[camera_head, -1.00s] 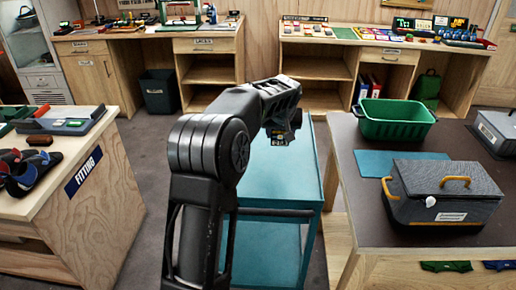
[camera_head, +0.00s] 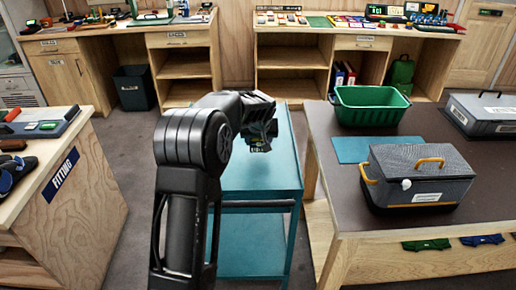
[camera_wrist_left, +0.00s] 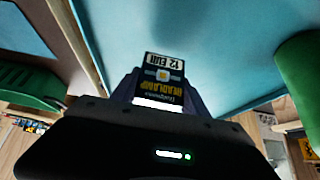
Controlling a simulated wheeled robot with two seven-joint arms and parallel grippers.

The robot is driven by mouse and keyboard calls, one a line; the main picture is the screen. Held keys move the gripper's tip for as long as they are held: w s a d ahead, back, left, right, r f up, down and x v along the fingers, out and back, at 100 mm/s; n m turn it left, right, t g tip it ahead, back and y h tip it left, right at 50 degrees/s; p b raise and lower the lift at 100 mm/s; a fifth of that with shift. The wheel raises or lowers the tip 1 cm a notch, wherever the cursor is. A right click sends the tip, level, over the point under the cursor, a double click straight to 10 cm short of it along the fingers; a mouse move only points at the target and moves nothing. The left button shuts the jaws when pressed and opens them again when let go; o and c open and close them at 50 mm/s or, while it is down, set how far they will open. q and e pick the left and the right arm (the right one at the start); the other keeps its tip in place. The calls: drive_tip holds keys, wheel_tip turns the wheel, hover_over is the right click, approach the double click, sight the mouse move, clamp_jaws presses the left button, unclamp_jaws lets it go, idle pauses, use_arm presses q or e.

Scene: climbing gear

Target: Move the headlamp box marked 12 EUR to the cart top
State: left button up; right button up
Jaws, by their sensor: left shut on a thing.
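My left gripper (camera_head: 261,136) is shut on a small dark headlamp box (camera_head: 259,147). In the left wrist view the box (camera_wrist_left: 163,82) sits between the fingers, with "12 EUR" and "HEADLAMP" showing upside down. The teal cart (camera_head: 270,176) stands in the middle of the head view, and the gripper with the box is over its top. The cart top (camera_wrist_left: 200,35) also fills much of the left wrist view, apart from the box. The gap between box and cart top is hard to judge. My right gripper is not in view.
The visible cart top is bare. Right of it, a dark-topped table (camera_head: 300,200) holds a green basket (camera_head: 371,105), a teal mat (camera_head: 350,150) and a grey cooler box (camera_head: 417,175). The fitting bench (camera_head: 70,215) stands at the left. Shelved counters (camera_head: 330,55) line the back.

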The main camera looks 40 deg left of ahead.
sight(259, 146)
use_arm(q)
wheel_tip(259, 146, down, 4)
drive_tip(key=shift+r+p, duration=0.25)
drive_tip(key=shift+p, duration=0.05)
drive_tip(key=shift+f, duration=0.1)
drive_tip(key=shift+f, duration=0.1)
drive_tip(key=o, duration=1)
drive_tip(key=shift+f, duration=0.1)
drive_tip(key=o, duration=0.5)
drive_tip(key=shift+c, duration=0.2)
drive_tip(key=shift+r, duration=0.2)
drive_tip(key=b+v, duration=0.2)
drive_tip(key=v, duration=1)
